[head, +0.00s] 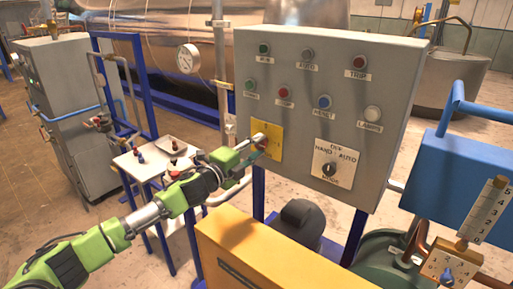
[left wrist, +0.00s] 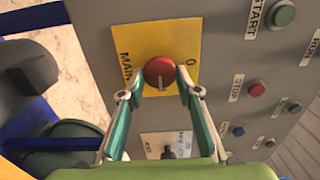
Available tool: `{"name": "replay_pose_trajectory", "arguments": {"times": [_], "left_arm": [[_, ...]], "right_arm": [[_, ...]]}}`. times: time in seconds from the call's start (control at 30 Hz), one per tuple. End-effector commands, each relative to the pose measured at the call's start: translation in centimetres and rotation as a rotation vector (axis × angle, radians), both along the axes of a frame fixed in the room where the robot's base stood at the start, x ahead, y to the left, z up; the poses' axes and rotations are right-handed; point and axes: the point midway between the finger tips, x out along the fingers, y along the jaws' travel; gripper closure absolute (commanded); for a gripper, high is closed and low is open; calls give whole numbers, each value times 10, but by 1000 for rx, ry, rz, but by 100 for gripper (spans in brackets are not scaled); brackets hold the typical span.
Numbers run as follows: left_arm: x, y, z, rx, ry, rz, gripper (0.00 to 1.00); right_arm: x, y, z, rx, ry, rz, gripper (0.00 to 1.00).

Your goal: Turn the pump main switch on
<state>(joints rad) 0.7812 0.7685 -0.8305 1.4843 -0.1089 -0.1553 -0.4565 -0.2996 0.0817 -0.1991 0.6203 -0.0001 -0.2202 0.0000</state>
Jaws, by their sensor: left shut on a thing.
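The pump main switch is a red round knob (left wrist: 159,71) on a yellow plate (left wrist: 186,48) marked MAIN and 0. In the head view the yellow plate (head: 273,150) sits at the lower left of the grey control panel (head: 310,115), and my gripper partly covers the knob. My left gripper (head: 261,141) reaches the knob from the left. In the left wrist view its two fingertips (left wrist: 160,88) close on the sides of the knob. A pale mark shows on the knob's face between the fingers. My right gripper is not in view.
A black HAND/AUTO mode knob (head: 329,169) sits right of the yellow plate. Several push buttons and lamps, such as the red TRIP one (head: 360,62), are above. A yellow housing (head: 265,255) stands below, and a blue box (head: 465,175) is at the right.

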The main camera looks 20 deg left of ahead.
Motion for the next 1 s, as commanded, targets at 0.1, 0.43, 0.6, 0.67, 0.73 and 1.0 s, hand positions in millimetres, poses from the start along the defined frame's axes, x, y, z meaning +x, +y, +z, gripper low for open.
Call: {"name": "replay_pose_trajectory", "arguments": {"times": [0.1, 0.43, 0.6, 0.67, 0.73, 1.0], "left_arm": [[0, 0, 0, 3, 0, 0, 90], [0, 0, 0, 1, 1, 0, 52], [-1, 1, 0, 1, 1, 0, 52], [-4, 2, -1, 0, 1, 0, 52], [-10, 5, -1, 1, 1, 1, 52], [-57, 21, -2, 3, 3, 0, 52]], "right_arm": [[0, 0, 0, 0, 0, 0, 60], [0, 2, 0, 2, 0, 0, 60], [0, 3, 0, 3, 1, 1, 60], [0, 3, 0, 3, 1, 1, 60], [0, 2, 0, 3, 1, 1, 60], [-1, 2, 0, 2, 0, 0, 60]]}}
